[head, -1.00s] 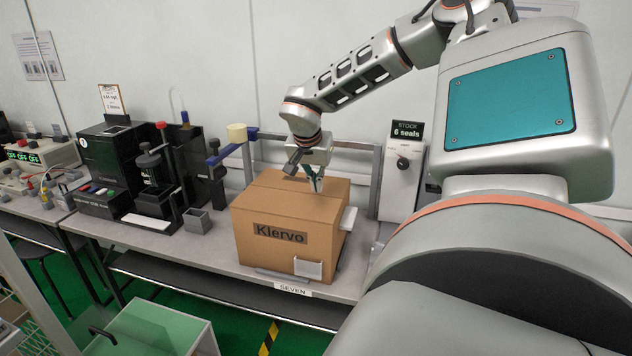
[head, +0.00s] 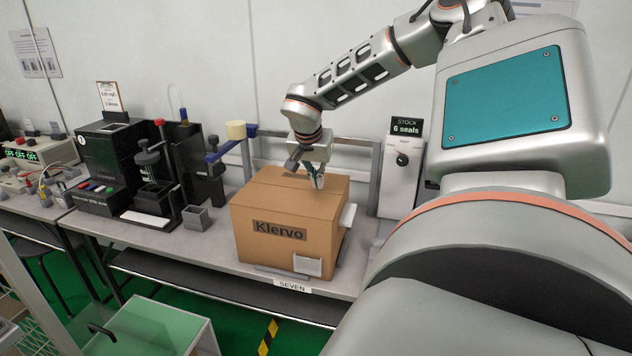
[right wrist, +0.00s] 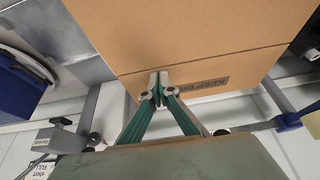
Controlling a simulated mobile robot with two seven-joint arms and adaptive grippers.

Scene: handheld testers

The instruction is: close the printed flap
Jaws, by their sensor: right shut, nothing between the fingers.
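The brown cardboard box (head: 277,240), marked "Klervo" on its front, stands upright on the bench. Its top looks flat. In the right wrist view a seam crosses the top, and the printed flap (right wrist: 240,69) lies along it with dark lettering, partly hidden by the fingers. The other flap (right wrist: 190,30) is plain. My right gripper (head: 317,183) is shut and empty, pointing down at the rear right of the box top. In the right wrist view its fingertips (right wrist: 158,78) are at the printed flap near the seam; I cannot tell if they press on it. My left gripper is out of view.
A black press-like device (head: 152,180) and a small grey cup (head: 196,219) stand left of the box. A grey frame runs behind the box.

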